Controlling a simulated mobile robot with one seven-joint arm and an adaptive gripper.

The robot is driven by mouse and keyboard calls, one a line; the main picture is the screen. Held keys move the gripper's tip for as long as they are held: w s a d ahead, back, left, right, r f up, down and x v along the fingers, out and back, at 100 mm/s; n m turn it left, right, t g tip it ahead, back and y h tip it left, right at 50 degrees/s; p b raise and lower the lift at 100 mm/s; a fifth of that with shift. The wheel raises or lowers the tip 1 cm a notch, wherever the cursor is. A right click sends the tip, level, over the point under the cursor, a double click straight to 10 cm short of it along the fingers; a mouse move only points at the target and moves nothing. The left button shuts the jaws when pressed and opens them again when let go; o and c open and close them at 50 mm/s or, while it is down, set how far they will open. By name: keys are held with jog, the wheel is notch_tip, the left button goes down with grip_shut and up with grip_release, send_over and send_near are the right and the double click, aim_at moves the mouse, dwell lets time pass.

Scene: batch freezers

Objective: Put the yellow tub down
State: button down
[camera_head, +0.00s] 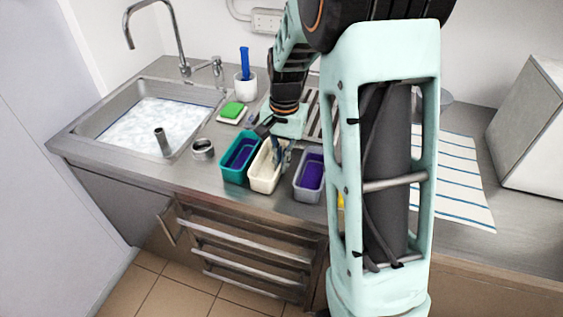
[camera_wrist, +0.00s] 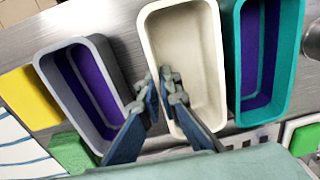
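A pale cream tub (camera_head: 266,171), a weak yellow at most, sits in a row between a teal tub (camera_head: 233,171) and a grey tub (camera_head: 309,188). It is upright and empty inside in the wrist view (camera_wrist: 190,48). My gripper (camera_wrist: 162,92) straddles its side wall on the grey tub's side, one finger inside and one outside. The fingers look closed on that wall. In the head view my gripper (camera_head: 279,146) reaches down at the tub from behind. The tub's underside is hidden, so I cannot tell whether it touches the counter.
The teal and grey tubs are close on either side, with purple insides. A bright yellow item (camera_wrist: 29,97) lies beyond the grey tub. A sink (camera_head: 122,100), metal ring (camera_head: 203,149), green sponge (camera_head: 232,110) and white cup (camera_head: 245,88) are left. A striped cloth (camera_head: 459,184) lies right.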

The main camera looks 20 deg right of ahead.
jog(key=c, duration=2.2)
grip_release()
jog(key=shift+f, duration=0.1)
jog(key=shift+o, duration=0.2)
notch_tip(320, 180, up, 12)
jog(key=shift+s+d+r+p, duration=0.15)
jog(key=shift+r+p, duration=0.05)
jog(key=shift+p, duration=0.25)
